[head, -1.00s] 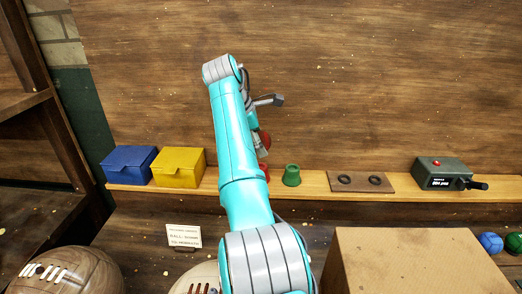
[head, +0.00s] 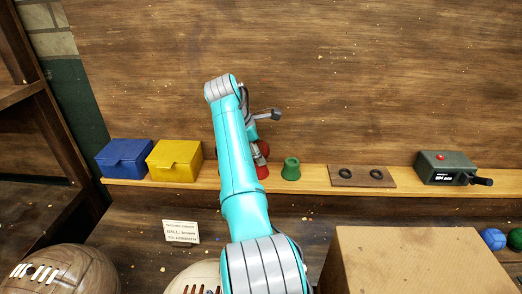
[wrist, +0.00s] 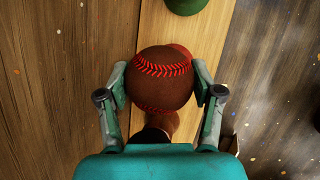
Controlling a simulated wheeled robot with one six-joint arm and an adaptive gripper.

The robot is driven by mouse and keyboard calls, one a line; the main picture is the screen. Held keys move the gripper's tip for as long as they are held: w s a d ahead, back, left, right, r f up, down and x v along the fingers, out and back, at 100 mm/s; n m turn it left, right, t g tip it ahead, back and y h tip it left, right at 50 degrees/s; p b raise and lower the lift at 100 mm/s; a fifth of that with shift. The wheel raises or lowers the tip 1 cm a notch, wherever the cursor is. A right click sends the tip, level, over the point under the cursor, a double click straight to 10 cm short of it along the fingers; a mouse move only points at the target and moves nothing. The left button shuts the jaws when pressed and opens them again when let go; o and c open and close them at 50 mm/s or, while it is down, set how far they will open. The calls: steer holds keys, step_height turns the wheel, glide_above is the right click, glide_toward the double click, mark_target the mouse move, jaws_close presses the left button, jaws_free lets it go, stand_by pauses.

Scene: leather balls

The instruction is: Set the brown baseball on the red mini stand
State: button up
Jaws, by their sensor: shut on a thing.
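The brown baseball (wrist: 160,78) with red stitching is between the two fingers of my gripper (wrist: 161,92) in the wrist view, and the gripper is shut on it. In the head view the ball (head: 263,148) shows partly behind my arm, just above the red mini stand (head: 262,172). The stand is partly hidden by my arm there. In the wrist view a red edge of the stand (wrist: 183,49) shows past the ball. I cannot tell whether ball and stand touch.
A green stand (head: 291,168) is close on the right along the wooden shelf (head: 315,182). Yellow (head: 175,160) and blue (head: 124,159) boxes stand left. A plate with two rings (head: 361,176) and a grey device (head: 447,168) are further right. A cardboard box (head: 415,255) is in front.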

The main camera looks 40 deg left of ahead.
steer(key=o, duration=1.2)
steer(key=shift+f, duration=0.1)
steer(key=v, duration=1.2)
